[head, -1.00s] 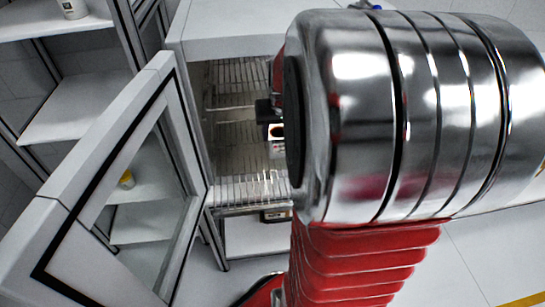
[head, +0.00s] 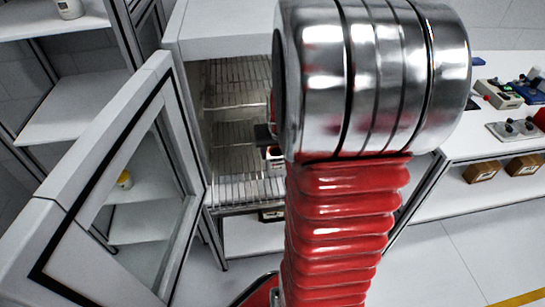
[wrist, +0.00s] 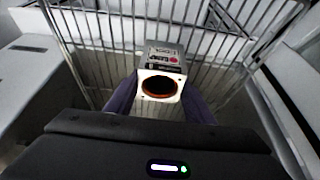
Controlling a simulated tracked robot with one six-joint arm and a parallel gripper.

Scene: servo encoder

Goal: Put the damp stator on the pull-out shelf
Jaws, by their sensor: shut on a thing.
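The stator (wrist: 161,86) is a pale block with a round, copper-rimmed dark opening in its face. A grey part with a red-marked label sits behind this face. My gripper (wrist: 160,98) is shut on it, with dark fingers on both sides. In the head view, the stator (head: 274,153) shows just left of my arm, inside the open cabinet and above a wire shelf. The pull-out shelf (head: 235,190) is a wire rack at the cabinet's front; its bars also show around the stator in the wrist view (wrist: 100,60). I cannot tell whether the stator touches it. My arm hides the cabinet's right side.
The cabinet door (head: 90,190) stands open at the left. Another wire shelf (head: 235,85) is higher inside. A bench (head: 460,150) with devices and brown boxes (head: 482,171) stands at the right. Open shelving (head: 70,110) is at far left.

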